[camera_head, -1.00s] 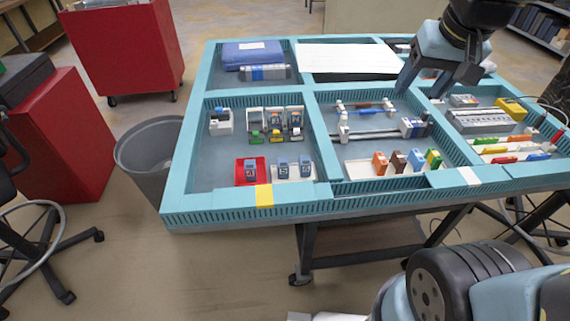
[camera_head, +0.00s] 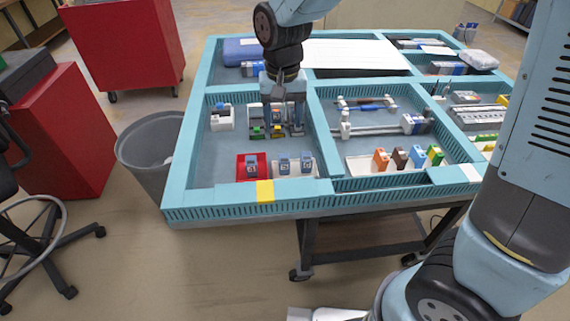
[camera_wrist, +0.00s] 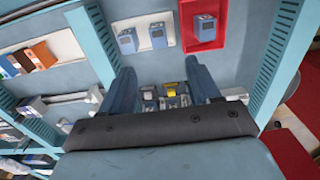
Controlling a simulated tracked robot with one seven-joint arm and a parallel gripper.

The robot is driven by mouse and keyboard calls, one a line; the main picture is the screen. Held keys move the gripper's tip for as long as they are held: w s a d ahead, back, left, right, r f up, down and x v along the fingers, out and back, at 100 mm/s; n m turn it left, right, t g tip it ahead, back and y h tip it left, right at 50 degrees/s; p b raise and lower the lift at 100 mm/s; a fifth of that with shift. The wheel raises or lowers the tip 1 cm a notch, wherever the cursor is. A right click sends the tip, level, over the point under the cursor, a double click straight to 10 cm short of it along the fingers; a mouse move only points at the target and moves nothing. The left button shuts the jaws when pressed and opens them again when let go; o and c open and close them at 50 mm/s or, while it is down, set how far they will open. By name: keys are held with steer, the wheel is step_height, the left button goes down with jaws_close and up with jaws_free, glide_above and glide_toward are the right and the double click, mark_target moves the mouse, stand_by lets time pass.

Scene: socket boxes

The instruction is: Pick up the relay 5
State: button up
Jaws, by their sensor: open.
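Several blue-grey relays stand in the left compartment of the teal table. One relay (camera_head: 251,168) is on a red tray (camera_head: 240,174). Two relays (camera_head: 284,166) (camera_head: 306,163) are on a white tray beside it. Further relays sit in a row of sockets (camera_head: 255,131) behind them, partly hidden by my gripper. I cannot read with certainty which relay is number 5. My gripper (camera_head: 284,108) is open above the socket row. In the wrist view its fingers (camera_wrist: 160,68) straddle the row's yellow and grey parts (camera_wrist: 171,92), with nothing visibly held.
A white socket block (camera_head: 221,120) stands left of the row. The middle compartment (camera_head: 345,151) holds rods and coloured blocks. Teal dividing walls (camera_head: 318,130) surround the compartment. A grey bin (camera_head: 148,150) stands on the floor at the left. Bare compartment floor lies between the row and trays.

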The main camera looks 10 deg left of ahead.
mark_target(284, 157)
step_height(284, 157, down, 9)
steer(key=shift+a+r, duration=0.1)
steer(key=shift+r, duration=0.1)
steer(key=shift+d+f, duration=0.2)
steer(key=shift+f, duration=2.45)
steer(key=shift+c, duration=0.3)
jaws_close()
steer(key=shift+r, duration=0.1)
